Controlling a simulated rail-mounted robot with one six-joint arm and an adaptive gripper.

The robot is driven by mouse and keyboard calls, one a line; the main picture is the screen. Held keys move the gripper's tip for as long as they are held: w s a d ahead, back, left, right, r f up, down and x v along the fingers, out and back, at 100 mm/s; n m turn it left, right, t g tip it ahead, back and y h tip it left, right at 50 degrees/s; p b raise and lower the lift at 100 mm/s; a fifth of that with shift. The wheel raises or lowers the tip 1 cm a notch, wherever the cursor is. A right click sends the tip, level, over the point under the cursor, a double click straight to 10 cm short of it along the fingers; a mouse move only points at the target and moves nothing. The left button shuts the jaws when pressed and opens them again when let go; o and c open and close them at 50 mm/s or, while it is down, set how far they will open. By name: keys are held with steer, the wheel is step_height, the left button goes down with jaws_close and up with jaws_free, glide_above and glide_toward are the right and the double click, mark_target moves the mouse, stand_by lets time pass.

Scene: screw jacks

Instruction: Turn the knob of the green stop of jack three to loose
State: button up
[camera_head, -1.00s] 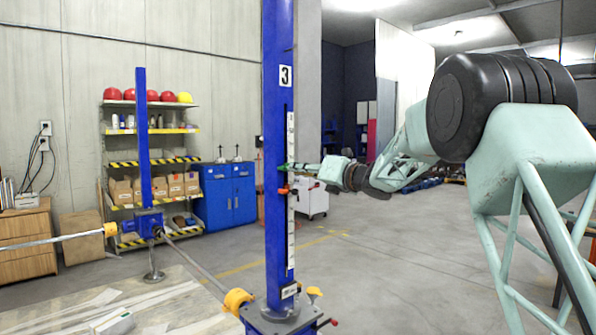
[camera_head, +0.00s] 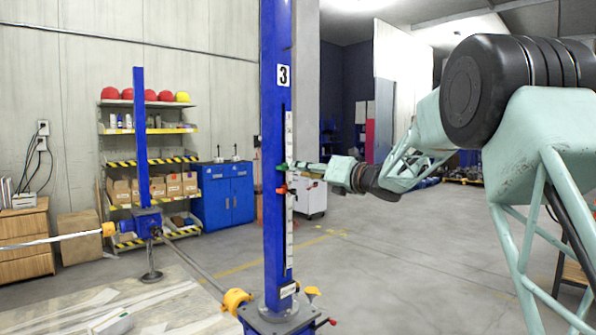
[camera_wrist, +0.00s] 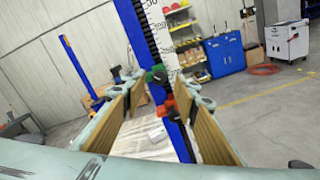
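Jack three's blue column (camera_head: 277,110) stands upright, with a "3" plate and a white scale. The green stop (camera_head: 282,167) sits on the column just above the red stop (camera_head: 281,190). My gripper (camera_head: 305,167) reaches in from the right at the green stop's height. In the wrist view my gripper (camera_wrist: 164,90) is open, its two fingers spread wide. The green stop (camera_wrist: 157,74) shows between and just beyond the fingertips, with the red stop (camera_wrist: 166,108) below it. I cannot make out the green stop's knob, nor whether a finger touches it.
The jack's base and yellow couplings (camera_head: 236,300) are below. Another blue jack (camera_head: 142,150) stands behind at left. A shelf (camera_head: 150,160), a blue cabinet (camera_head: 226,193) and a white cart (camera_head: 312,198) are at the back.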

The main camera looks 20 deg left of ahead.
steer(key=v, duration=0.9)
steer(key=shift+r, duration=0.1)
steer(key=s+d+r+m+t+h, duration=0.1)
steer(key=d+r+m+t+h, duration=0.25)
steer(key=d+m, duration=0.5)
steer(key=d+r+m+t+h, duration=0.3)
steer(key=d+m+h, duration=0.15)
steer(key=d, duration=0.65)
steer(key=s+d+f+m+g+h, duration=0.1)
steer(key=s+d+f+m+h, duration=0.15)
steer(key=s+d+m, duration=0.6)
steer(key=s+d+f+m+h, duration=0.1)
steer(key=s+d+m+h, duration=0.4)
steer(key=d, duration=0.6)
steer(key=s+d+f+m+g+h, duration=0.15)
steer(key=s+d+f+m, duration=0.35)
steer(key=s, duration=0.8)
steer(key=s+d+f+m+g, duration=0.35)
steer(key=s+d+f, duration=0.2)
steer(key=s, duration=0.75)
steer(key=s+f+m+g, duration=0.2)
steer(key=s+f+m, duration=0.2)
steer(key=s, duration=0.9)
steer(key=s+f+m+g, duration=0.2)
steer(key=s+f+m, duration=0.2)
steer(key=s, duration=0.9)
step_height(320, 180, down, 3)
steer(key=shift+s+f+y+p, duration=0.2)
steer(key=shift+s+y+p, duration=0.15)
steer(key=shift+s+y, duration=0.05)
